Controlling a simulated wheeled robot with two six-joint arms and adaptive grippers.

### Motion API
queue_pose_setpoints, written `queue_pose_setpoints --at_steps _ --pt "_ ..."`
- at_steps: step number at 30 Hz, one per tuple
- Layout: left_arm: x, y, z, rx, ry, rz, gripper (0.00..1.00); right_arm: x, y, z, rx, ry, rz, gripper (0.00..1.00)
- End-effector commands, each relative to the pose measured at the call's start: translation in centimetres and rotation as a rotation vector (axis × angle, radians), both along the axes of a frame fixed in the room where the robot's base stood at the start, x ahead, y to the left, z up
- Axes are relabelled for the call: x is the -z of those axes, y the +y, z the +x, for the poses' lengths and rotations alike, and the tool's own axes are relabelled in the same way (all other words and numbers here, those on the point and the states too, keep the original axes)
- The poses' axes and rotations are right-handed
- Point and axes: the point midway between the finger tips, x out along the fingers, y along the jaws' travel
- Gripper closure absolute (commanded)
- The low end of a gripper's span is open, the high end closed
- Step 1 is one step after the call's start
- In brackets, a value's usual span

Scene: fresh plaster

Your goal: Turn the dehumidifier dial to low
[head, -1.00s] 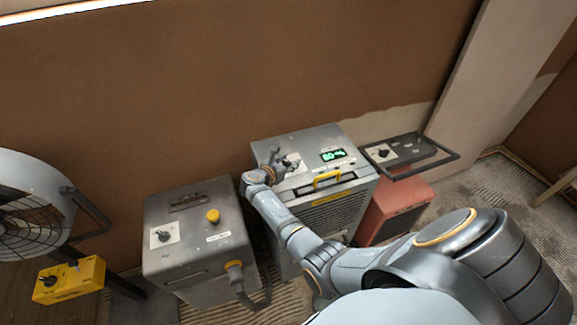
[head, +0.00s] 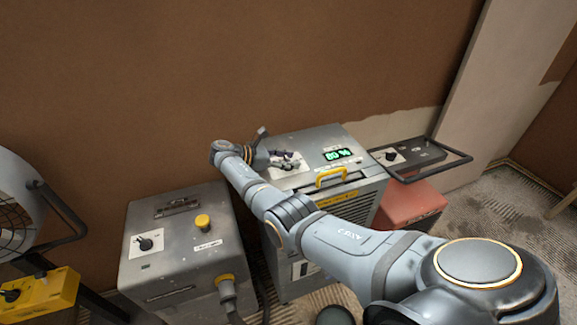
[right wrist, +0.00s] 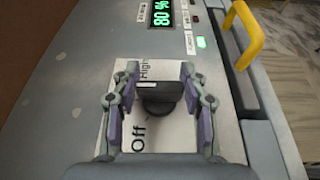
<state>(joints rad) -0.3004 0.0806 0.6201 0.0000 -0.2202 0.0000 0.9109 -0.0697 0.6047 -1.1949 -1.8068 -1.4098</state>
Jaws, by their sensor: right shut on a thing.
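The dehumidifier (head: 350,190) is a grey box with a yellow handle and a green display reading about 80%. Its black dial (right wrist: 160,97) sits on a white plate (right wrist: 148,135) where the words "Off" and "High" show; any other marking is hidden. My right gripper (right wrist: 160,85) reaches down over the dial from above, one finger on either side, and is shut on it. In the head view the right gripper (head: 284,162) is at the dehumidifier's top, left of the display (head: 338,154). My left gripper is not in view.
A grey box (head: 180,255) with a dial and yellow button stands to the left. A fan (head: 20,215) and yellow control box (head: 40,297) are farther left. A dark panel with a dial (head: 408,155) and a red unit (head: 410,203) stand to the right.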

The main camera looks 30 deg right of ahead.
Motion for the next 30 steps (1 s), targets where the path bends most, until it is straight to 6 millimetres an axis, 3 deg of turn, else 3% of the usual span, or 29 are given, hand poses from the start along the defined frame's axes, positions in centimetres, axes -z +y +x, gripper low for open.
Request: queue_pose_setpoints --at_steps 14,15,20,30 --pt "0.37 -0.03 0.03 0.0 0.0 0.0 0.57 0.06 0.03 -0.02 0.014 0.001 0.002 0.88" --pt "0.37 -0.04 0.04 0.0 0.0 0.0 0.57 0.06 0.02 -0.03 0.014 0.001 0.002 0.55" --pt "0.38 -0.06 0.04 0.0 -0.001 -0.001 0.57 0.05 0.02 -0.02 0.014 0.001 0.001 0.33" --pt "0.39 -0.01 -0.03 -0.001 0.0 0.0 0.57 -0.21 0.01 0.02 0.014 -0.001 0.001 0.32"
